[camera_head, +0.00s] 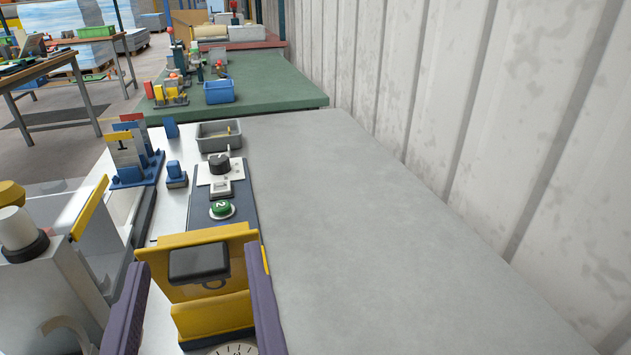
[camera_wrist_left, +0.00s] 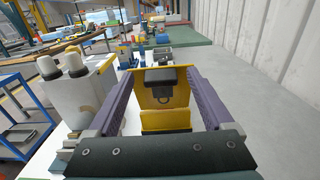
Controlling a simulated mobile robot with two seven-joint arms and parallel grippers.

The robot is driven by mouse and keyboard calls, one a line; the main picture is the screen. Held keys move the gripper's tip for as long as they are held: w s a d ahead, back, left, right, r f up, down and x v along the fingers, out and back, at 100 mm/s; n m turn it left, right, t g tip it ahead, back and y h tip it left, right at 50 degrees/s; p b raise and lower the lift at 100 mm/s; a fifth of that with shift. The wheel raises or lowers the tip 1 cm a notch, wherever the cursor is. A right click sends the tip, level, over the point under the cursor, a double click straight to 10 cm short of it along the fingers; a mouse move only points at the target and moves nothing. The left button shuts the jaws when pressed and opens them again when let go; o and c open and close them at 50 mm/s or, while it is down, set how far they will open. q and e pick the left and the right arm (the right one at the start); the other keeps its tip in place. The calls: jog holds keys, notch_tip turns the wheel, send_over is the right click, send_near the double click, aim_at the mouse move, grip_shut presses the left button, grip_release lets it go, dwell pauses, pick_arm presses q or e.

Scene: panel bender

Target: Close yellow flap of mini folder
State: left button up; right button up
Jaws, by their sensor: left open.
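The mini folder's yellow flap (camera_head: 165,290) stands raised, with a black block (camera_head: 200,262) on its face; it also shows in the left wrist view (camera_wrist_left: 178,96). Below and nearer is a lower yellow part (camera_head: 213,318), apart from the flap's upper edge. My left gripper (camera_head: 197,260) is open, its two purple fingers on either side of the flap and black block. In the left wrist view the fingers (camera_wrist_left: 160,74) also flank the flap. Whether they touch its edges I cannot tell. My right gripper is out of view.
Behind the folder a blue panel carries a green button (camera_head: 222,209) and a black knob (camera_head: 219,163). A grey tray (camera_head: 219,136) and a blue holder with cards (camera_head: 130,165) stand farther back. The grey tabletop (camera_head: 360,240) to the right is clear up to the corrugated wall.

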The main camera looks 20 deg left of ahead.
pick_arm(q)
grip_shut()
dwell(0.5)
dwell(0.3)
